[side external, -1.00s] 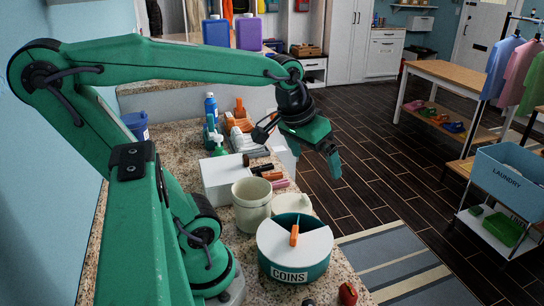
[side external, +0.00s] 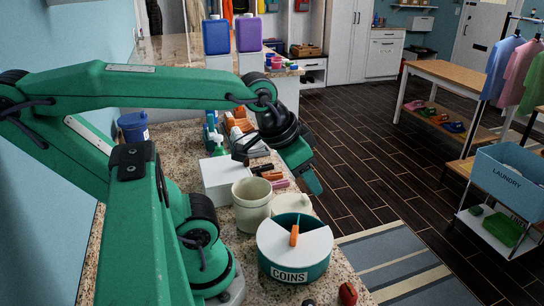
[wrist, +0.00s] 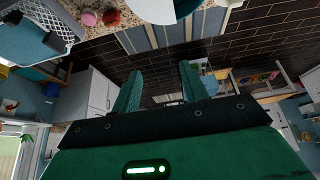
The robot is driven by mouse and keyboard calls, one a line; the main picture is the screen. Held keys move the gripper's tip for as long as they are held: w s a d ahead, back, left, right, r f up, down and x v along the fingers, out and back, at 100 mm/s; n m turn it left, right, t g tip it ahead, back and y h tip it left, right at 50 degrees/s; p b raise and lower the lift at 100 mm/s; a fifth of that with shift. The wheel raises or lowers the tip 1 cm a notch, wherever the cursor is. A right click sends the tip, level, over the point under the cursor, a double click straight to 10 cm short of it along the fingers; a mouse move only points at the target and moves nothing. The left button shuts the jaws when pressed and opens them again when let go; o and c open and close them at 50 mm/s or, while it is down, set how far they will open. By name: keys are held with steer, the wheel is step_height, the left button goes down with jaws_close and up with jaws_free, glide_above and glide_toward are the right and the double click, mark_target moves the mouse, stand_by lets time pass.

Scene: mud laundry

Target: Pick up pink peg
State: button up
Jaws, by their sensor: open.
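The pink peg (side external: 280,184) lies on the speckled counter in the side view, at the near end of a short row beside an orange-brown peg (side external: 272,176) and a dark peg (side external: 262,168). My gripper (side external: 313,184) hangs in the air just right of and above the row, tilted downward. In the wrist view my gripper (wrist: 160,78) has its two green fingers apart with nothing between them. I cannot make out the pink peg in the wrist view.
A white box (side external: 222,182) stands left of the pegs. A cream pot (side external: 252,207) and a teal COINS tin (side external: 293,262) stand nearer the camera. Orange items and bottles crowd the counter behind. The counter (side external: 335,277) drops to dark floor on the right.

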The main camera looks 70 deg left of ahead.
steer(key=g, duration=0.6)
glide_above(276, 182)
steer(key=shift+n, duration=0.3)
steer(key=f, duration=1.6)
steer(key=shift+w+d, duration=0.2)
steer(key=shift+d, duration=0.2)
steer(key=shift+s+a+f, duration=0.15)
steer(key=shift+a+f, duration=0.2)
steer(key=shift+f, duration=1.3)
steer(key=shift+f, duration=0.1)
